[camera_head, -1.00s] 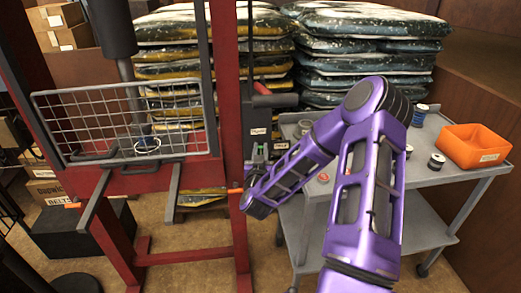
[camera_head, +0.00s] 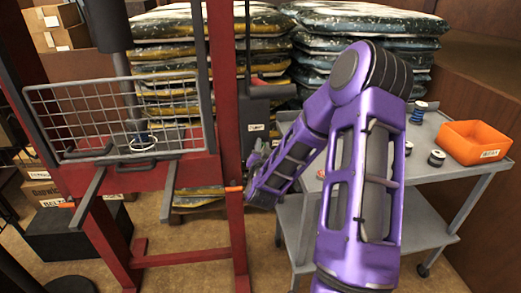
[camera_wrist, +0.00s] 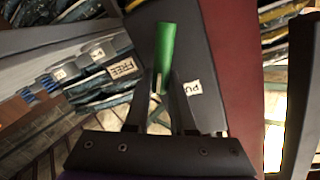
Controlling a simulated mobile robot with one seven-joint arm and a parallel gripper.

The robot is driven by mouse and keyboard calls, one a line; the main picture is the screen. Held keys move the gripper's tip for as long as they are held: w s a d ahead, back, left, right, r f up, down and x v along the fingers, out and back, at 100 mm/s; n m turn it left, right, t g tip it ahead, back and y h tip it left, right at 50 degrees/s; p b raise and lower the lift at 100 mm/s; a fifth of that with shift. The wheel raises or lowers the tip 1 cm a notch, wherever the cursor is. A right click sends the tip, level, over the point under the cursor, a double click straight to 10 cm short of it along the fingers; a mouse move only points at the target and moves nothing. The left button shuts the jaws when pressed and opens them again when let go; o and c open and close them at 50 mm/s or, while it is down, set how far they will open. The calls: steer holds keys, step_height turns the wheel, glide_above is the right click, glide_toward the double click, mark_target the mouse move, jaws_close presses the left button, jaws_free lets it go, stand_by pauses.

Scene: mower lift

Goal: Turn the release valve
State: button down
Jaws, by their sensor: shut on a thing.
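The release valve shows as a green handle (camera_wrist: 166,45) in the wrist view, standing out between my fingers. My gripper (camera_wrist: 162,88) is shut on the lower part of this handle. A dark panel lies behind it, with a label reading "PU" (camera_wrist: 195,88) to the right and a "FREE" label (camera_wrist: 123,68) to the left. The base of the valve is hidden by my fingers. In the head view, my purple arm reaches left to beside the red press frame (camera_head: 225,120). My gripper and the green handle cannot be made out there.
The press has a wire guard (camera_head: 110,110) and two grey bars sticking out in front. A grey cart (camera_head: 440,170) with an orange bin (camera_head: 474,143) and several spools stands at the right, close to my arm. Stacked bags (camera_head: 350,50) fill the back.

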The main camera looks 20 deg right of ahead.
steer(key=m+y+b, duration=0.1)
steer(key=m, duration=0.2)
steer(key=d+f+m+y+b, duration=0.1)
steer(key=m, duration=0.2)
steer(key=f+m+b, duration=0.1)
steer(key=m, duration=0.2)
steer(key=shift+s+d+m+y+b, duration=0.2)
steer(key=shift+m+y+b, duration=0.1)
steer(key=shift+m+y, duration=0.1)
steer(key=shift+f, duration=0.1)
stand_by(0.4)
steer(key=c, duration=0.8)
jaws_free()
steer(key=shift+o, duration=0.2)
